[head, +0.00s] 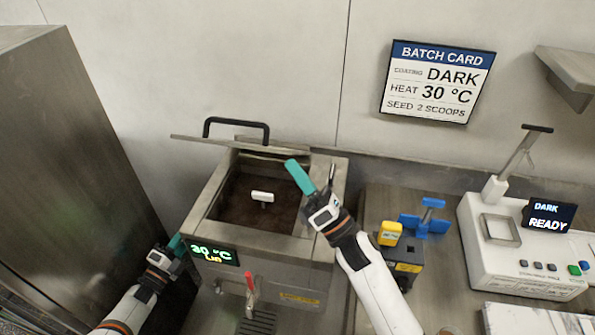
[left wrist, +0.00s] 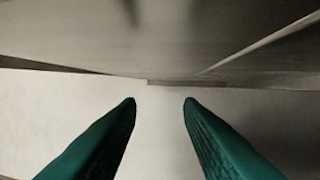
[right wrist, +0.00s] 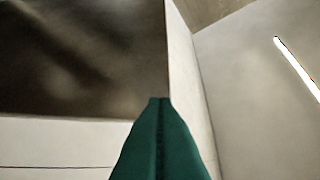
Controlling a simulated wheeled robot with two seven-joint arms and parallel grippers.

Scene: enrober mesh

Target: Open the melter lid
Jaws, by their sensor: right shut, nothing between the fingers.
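The melter (head: 325,200) is a steel box with an open top, and dark chocolate shows inside. Its lid (head: 190,140) is raised at the back, seen nearly edge-on, with a black handle (head: 236,123) on it. My right gripper (head: 293,168) is shut and empty above the right back part of the opening, in front of the lid. In the right wrist view its fingers (right wrist: 160,105) are together below a dark panel. My left gripper (head: 176,243) is low by the melter's front left corner. In the left wrist view its fingers (left wrist: 159,103) are apart with nothing between them.
The melter display (head: 213,254) reads 30 °C and a second line like "LID". A red-handled tap (head: 250,290) is on its front. A tall steel cabinet (head: 70,150) stands left. Blue and yellow items (head: 424,222) and a white machine (head: 510,260) are at right.

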